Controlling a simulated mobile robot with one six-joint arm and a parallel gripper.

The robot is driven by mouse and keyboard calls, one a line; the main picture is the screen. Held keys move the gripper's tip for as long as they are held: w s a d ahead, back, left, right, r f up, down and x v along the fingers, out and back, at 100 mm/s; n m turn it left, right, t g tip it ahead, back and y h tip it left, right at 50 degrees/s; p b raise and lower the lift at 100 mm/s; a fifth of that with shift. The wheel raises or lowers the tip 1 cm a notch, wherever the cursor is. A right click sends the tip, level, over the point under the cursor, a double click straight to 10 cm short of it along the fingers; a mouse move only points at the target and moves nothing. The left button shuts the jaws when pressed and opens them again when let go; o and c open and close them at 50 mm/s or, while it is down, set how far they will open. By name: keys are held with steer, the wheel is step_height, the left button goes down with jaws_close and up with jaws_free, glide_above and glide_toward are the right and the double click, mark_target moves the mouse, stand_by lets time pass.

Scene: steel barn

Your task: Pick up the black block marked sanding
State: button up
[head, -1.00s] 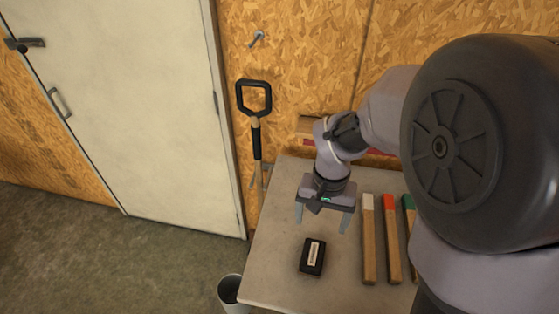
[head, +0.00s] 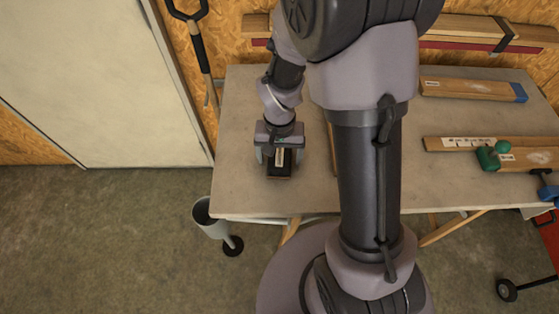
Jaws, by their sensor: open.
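The black block (head: 279,171) lies on the grey table (head: 237,188) near its front left part. It has a pale label on top, too small to read here. My gripper (head: 279,163) points down over the block. Its two fingers are apart, one toward each side of the block. I cannot tell whether the fingers touch it. The gripper body hides the block's far end.
A grey bin (head: 206,214) stands by the table's front left corner. My arm hides the table's middle.

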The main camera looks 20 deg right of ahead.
mark_target(280, 155)
steer(key=shift+r, duration=0.2)
steer(key=shift+c, duration=1.3)
steer(key=c, duration=1.3)
steer(key=shift+r+p, duration=0.35)
steer(key=shift+r, duration=0.15)
step_height(280, 155, up, 3)
steer(key=shift+f+p, duration=0.2)
steer(key=shift+p, duration=0.5)
steer(key=s+d, duration=0.2)
steer(key=s+d+p, duration=0.1)
steer(key=s, duration=0.2)
steer(key=s+d+r, duration=0.1)
steer(key=s+d, duration=0.1)
steer(key=s, duration=0.1)
steer(key=shift+s+d, duration=0.15)
steer(key=shift+d, duration=0.2)
steer(key=s+d+b, duration=0.2)
steer(key=s, duration=0.1)
steer(key=shift+d+f+b, duration=0.15)
steer(key=shift+f+b, duration=0.25)
steer(key=s+b, duration=0.1)
steer(key=b, duration=0.3)
steer(key=shift+d+r, duration=0.15)
steer(key=shift+d, duration=0.25)
steer(key=shift+s+d+r+b, duration=0.15)
steer(key=shift+s+r+b, duration=0.1)
steer(key=shift+s+b, duration=0.3)
steer(key=shift+r, duration=0.15)
